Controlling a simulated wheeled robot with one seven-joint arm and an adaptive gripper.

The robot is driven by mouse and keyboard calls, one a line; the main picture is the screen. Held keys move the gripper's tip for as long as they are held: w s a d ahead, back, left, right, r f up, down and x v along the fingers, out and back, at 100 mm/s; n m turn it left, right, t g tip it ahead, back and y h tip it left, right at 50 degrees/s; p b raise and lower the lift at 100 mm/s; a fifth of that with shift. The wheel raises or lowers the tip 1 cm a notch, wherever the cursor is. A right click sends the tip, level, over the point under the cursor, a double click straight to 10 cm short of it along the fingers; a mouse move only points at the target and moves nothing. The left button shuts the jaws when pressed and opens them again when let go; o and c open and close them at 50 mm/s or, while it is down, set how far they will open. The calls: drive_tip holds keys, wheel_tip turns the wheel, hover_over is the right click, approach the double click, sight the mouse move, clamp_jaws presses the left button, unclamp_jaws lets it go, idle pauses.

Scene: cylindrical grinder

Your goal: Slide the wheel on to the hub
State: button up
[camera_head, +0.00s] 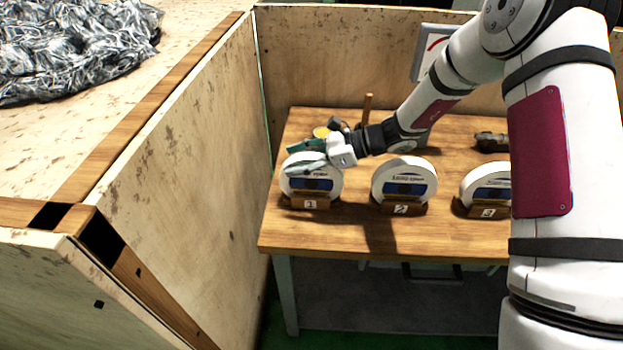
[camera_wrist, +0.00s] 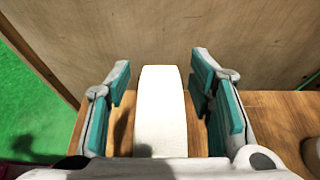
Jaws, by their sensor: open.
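Three white grinding wheels stand upright in wooden holders on the table: wheel 1 (camera_head: 327,187) at the left, wheel 2 (camera_head: 405,177) in the middle and wheel 3 (camera_head: 487,184) at the right, partly hidden by my arm. My gripper (camera_head: 303,158) is open at the top of wheel 1. In the wrist view the white rim of wheel 1 (camera_wrist: 162,110) lies between the two teal-padded fingers of my gripper (camera_wrist: 162,100), with a gap on each side. I do not see the hub in either view.
The wooden table (camera_head: 340,235) has wooden walls behind it and a wooden partition (camera_head: 190,150) close on its left. A wooden peg (camera_head: 367,107), a yellow round item (camera_head: 321,132) and a dark tool (camera_head: 490,140) are behind the wheels. The front table strip is clear.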

clamp_jaws()
drive_tip(key=shift+a+r, duration=0.1)
idle(0.3)
